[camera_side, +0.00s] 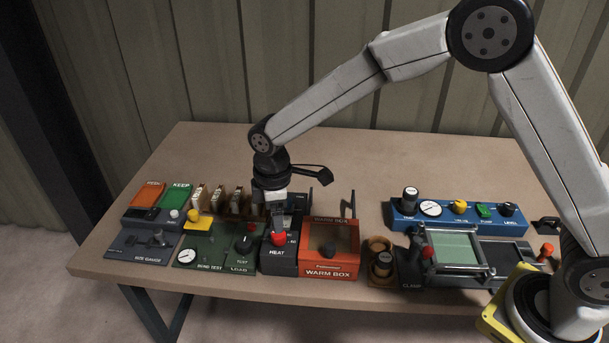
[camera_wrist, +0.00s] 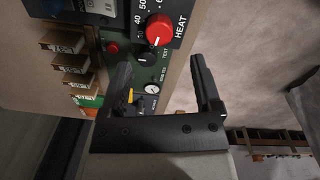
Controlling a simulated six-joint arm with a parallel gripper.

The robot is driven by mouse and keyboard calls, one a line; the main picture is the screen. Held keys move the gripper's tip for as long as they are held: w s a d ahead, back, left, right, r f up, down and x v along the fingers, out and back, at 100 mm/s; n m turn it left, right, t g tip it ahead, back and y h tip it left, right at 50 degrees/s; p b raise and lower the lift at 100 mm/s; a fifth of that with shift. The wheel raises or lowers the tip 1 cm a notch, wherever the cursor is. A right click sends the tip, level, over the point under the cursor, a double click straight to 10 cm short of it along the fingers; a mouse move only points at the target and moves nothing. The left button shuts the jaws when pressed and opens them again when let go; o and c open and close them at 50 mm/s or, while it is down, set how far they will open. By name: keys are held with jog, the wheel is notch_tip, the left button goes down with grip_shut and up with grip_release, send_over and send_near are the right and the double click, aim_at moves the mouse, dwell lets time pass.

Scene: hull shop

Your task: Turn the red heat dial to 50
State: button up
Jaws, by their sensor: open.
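The red heat dial (camera_side: 279,239) sits on a dark box labelled HEAT, left of the orange warm box. In the wrist view the red dial (camera_wrist: 159,28) is near the top edge, with printed numbers including 40 and 50 beside it. A pale mark shows on its lower left rim; I cannot tell its exact reading. My gripper (camera_side: 278,224) points down just above the dial in the side view; contact cannot be told. In the wrist view my gripper's (camera_wrist: 158,66) two fingers are apart with nothing held between them, and the dial appears beyond their tips.
The orange warm box (camera_side: 329,273) stands close on the right and the green bond test panel (camera_side: 212,256) close on the left. Upright cards (camera_side: 217,198) stand behind left. A blue panel (camera_side: 460,214) with knobs is further right. The front table strip is clear.

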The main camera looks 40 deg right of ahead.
aim_at(279, 237)
jog(key=shift+f, duration=3.25)
grip_shut()
